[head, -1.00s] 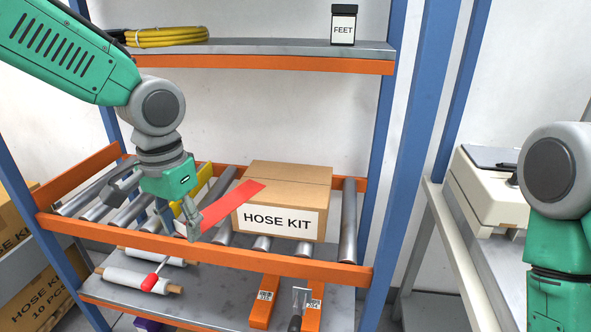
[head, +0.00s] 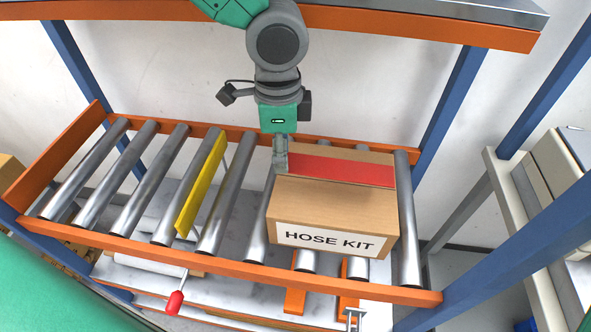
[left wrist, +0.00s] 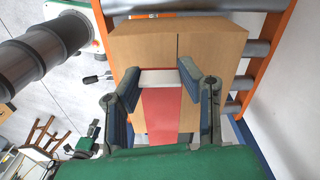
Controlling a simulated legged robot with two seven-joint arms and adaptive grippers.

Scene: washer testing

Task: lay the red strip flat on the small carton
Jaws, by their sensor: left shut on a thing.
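The small carton (head: 330,210), brown and labelled HOSE KIT, sits on the roller shelf; it also shows in the left wrist view (left wrist: 212,50). The red strip (head: 340,170) runs across above the carton's top, roughly parallel to its long edge, and looks level. I cannot tell whether it touches the cardboard along its length. My left gripper (head: 281,154) is shut on the strip's left end, at the carton's left edge. In the left wrist view the red strip (left wrist: 162,110) lies between the two fingers, with a pale end section. My right gripper is out of view.
A yellow divider (head: 202,185) stands on the rollers to the left of the carton. Orange rails (head: 230,268) edge the shelf, with blue posts at the sides. A lower shelf holds a red-tipped tool (head: 174,302). An upper shelf (head: 400,25) hangs above.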

